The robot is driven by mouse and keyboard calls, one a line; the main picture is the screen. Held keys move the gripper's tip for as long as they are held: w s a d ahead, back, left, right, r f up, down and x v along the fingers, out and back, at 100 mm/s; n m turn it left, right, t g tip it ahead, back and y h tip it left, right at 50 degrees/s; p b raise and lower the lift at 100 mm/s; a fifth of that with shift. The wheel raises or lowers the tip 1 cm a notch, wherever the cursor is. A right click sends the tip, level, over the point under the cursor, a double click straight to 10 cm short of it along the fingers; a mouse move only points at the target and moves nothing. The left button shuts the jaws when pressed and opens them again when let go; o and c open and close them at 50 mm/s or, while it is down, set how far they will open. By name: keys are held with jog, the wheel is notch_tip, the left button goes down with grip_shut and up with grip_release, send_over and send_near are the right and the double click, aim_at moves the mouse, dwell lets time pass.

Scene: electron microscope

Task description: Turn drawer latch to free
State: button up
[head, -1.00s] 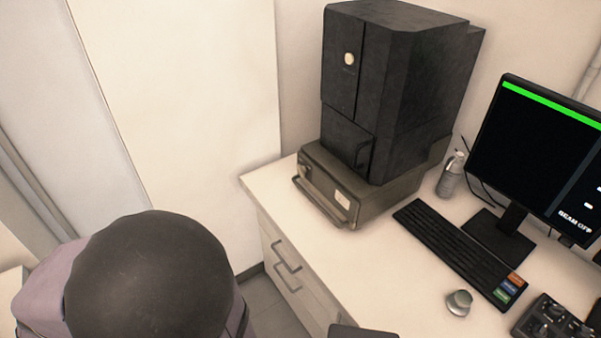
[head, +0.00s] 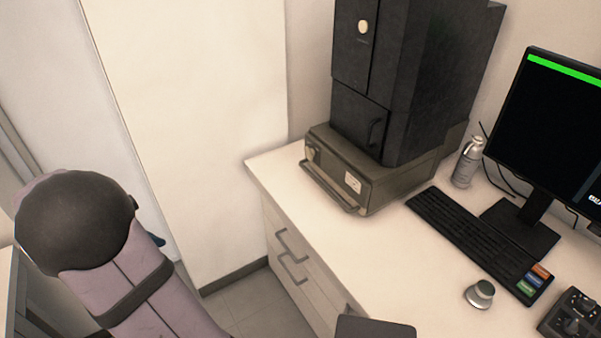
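The drawer (head: 338,177) is the low olive-grey unit under the black microscope cabinet (head: 400,80), with a bar handle (head: 326,190) along its front. It looks shut. A small pale round part (head: 310,153) at the left of the drawer front may be the latch; it is too small to tell which way it is turned. A white label (head: 353,182) is at the right of the front. My arm shows at the lower left, well apart from the drawer. My gripper is out of view.
The drawer unit stands on a white desk (head: 300,215) with grey-handled drawers. The space left of the desk front is open.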

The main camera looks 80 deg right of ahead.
jog(key=s+d+f+n+g+h+b, duration=0.1)
jog(key=d+f+n+b, duration=0.1)
jog(key=d, duration=0.5)
jog(key=s+d+f+n+g+h+b, duration=0.1)
jog(key=d+f+h+b, duration=0.1)
jog(key=d, duration=0.6)
jog(key=n+g+h+b, duration=0.4)
jog(key=n+g+b, duration=0.35)
jog(key=b, duration=0.25)
send_near(308, 156)
jog(key=shift+w+d+f+m+g, duration=0.1)
jog(key=shift+w+f+m+g, duration=0.1)
jog(key=shift+f, duration=0.2)
jog(key=shift+w+d+f+m+g, duration=0.1)
jog(key=shift+f+m, duration=0.05)
jog(key=shift+f, duration=0.2)
jog(key=shift+s+d+r+g, duration=0.25)
jog(key=shift+s+r, duration=0.05)
jog(key=shift+s, duration=0.15)
jog(key=shift+x, duration=3.6)
grip_shut()
